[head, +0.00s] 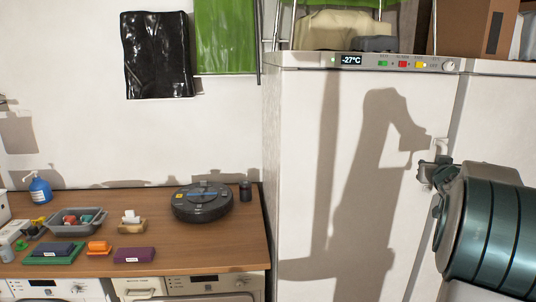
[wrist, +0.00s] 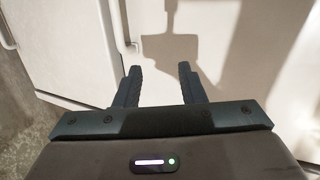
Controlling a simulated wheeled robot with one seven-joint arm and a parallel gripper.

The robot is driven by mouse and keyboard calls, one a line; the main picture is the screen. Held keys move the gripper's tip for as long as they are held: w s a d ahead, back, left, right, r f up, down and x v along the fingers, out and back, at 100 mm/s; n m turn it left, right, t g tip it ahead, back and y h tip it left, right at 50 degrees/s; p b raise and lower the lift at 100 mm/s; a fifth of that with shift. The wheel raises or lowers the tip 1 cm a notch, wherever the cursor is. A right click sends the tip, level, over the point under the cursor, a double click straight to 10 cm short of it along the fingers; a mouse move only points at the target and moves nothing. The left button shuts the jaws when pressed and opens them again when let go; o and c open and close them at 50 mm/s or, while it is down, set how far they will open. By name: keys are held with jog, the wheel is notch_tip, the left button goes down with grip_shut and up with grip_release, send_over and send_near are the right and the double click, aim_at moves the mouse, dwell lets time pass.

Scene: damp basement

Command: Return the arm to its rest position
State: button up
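My gripper (wrist: 159,72) shows in the wrist view with its two dark fingers apart and nothing between them. It faces the white freezer front. In the head view my arm reaches in from the right edge, and its end is in front of the freezer (head: 345,200), near the vertical seam of the door. The fingers are not clear in the head view. I cannot tell whether the gripper touches the freezer. The freezer's panel reads -27°C, and its door looks closed.
A wooden counter (head: 165,245) at the left holds a black robot vacuum (head: 201,203), a grey tray (head: 62,224), a blue pump bottle (head: 40,190) and several small items. A cardboard box (head: 470,28) stands on top at the right. The wall above the counter has hanging bags.

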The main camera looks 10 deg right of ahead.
jog(key=s+a+f+n+g+y, duration=0.1)
jog(key=s+a+f+g, duration=0.25)
jog(key=s+a, duration=0.45)
jog(key=s+a+f+g+y, duration=0.2)
jog(key=s+a+f, duration=0.25)
jog(key=a, duration=0.75)
jog(key=s+a+f+n+g+y, duration=0.1)
jog(key=s+a+f+g, duration=0.15)
jog(key=s+a, duration=0.55)
jog(key=s+a+f+n+g+y, duration=0.2)
jog(key=s+a+f, duration=0.4)
jog(key=s+a, duration=0.4)
jog(key=shift+s+g+y, duration=0.4)
jog(key=shift+s+g, duration=0.15)
jog(key=shift+g, duration=0.15)
jog(key=shift+f, duration=0.1)
